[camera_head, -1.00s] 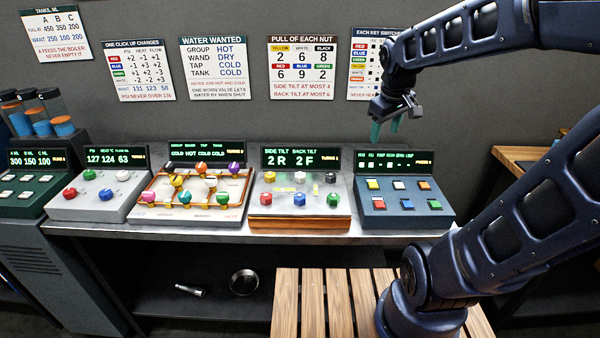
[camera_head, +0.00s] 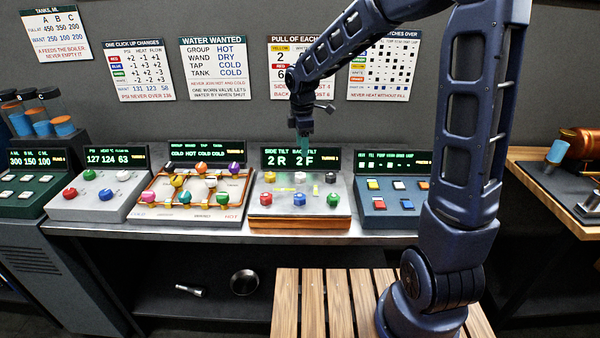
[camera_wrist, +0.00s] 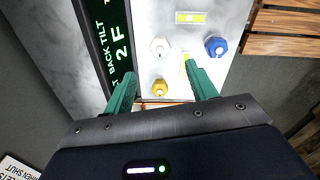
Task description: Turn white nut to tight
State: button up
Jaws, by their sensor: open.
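The white nut (camera_head: 300,177) is in the middle of the back row on the grey tilt panel (camera_head: 343,188). In the wrist view the white nut (camera_wrist: 159,47) stands ahead of the fingertips, uncovered. My gripper (camera_head: 302,150) hangs above the back of that panel, in front of its display, which reads 2R 2F. In the wrist view my gripper (camera_wrist: 160,72) is open, its teal fingers apart and holding nothing. The yellow nut (camera_wrist: 160,88) shows between the fingers, below them. The blue nut (camera_wrist: 215,46) is to the right.
The red nut (camera_head: 267,199) and green nut (camera_head: 333,199) are on the front row, the black nut (camera_head: 329,177) at back right. A valve panel (camera_head: 150,200) with colored knobs stands left, a blue switch panel (camera_head: 385,206) right. The tilt display (camera_head: 287,158) rises behind the nuts.

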aim_at(300, 174)
jog(key=f, duration=1.1)
jog(key=shift+a+f, duration=0.15)
jog(key=shift+a, duration=0.2)
jog(key=c, duration=1)
